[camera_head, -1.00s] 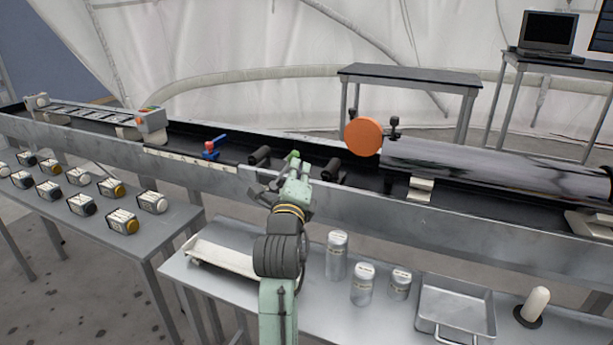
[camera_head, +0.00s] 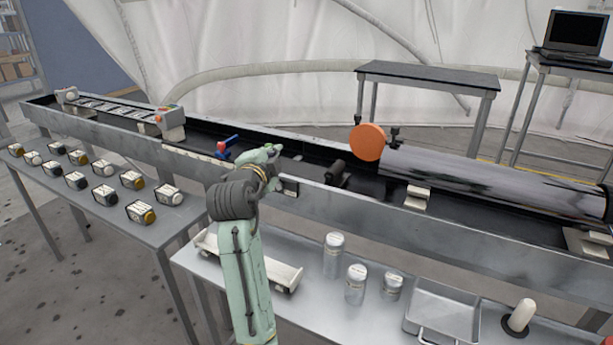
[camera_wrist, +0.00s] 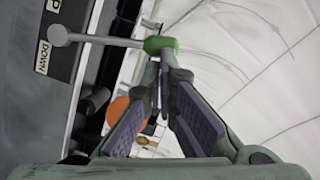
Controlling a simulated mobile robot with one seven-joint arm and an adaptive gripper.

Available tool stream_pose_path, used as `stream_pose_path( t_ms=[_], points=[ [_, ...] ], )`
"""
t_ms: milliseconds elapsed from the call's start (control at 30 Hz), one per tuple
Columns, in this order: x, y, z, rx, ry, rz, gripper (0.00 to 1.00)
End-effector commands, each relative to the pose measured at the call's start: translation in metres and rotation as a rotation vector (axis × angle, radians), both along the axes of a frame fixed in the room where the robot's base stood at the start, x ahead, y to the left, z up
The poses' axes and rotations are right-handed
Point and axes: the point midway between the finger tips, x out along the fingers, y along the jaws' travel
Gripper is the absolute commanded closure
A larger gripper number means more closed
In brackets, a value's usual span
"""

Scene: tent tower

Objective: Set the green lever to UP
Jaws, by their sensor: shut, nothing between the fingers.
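The green lever shows in the wrist view as a grey rod with a green knob (camera_wrist: 160,45). The rod runs left to a round pivot beside a dark panel (camera_wrist: 42,60) lettered "DOWN". My gripper (camera_wrist: 161,72) is shut and empty, its purple-padded fingers pointing at the knob. The fingertips are right by the knob; I cannot tell whether they touch it. In the head view my gripper (camera_head: 272,152) is at the long metal trough, and my arm hides most of the lever.
A blue and red lever (camera_head: 224,147) stands left of my gripper in the trough (camera_head: 330,205). An orange disc (camera_head: 368,142) and a large metal cylinder (camera_head: 480,180) are to the right. Metal canisters (camera_head: 333,255) and a tray (camera_head: 442,312) stand on the front table.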

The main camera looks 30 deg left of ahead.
Motion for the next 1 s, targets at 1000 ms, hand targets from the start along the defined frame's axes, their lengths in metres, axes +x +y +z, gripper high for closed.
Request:
stream_pose_path(
  t_ms=[1000],
  points=[
    [0.001, 0.034, -0.005, -0.19, 0.007, -0.002, 1.0]
  ],
)
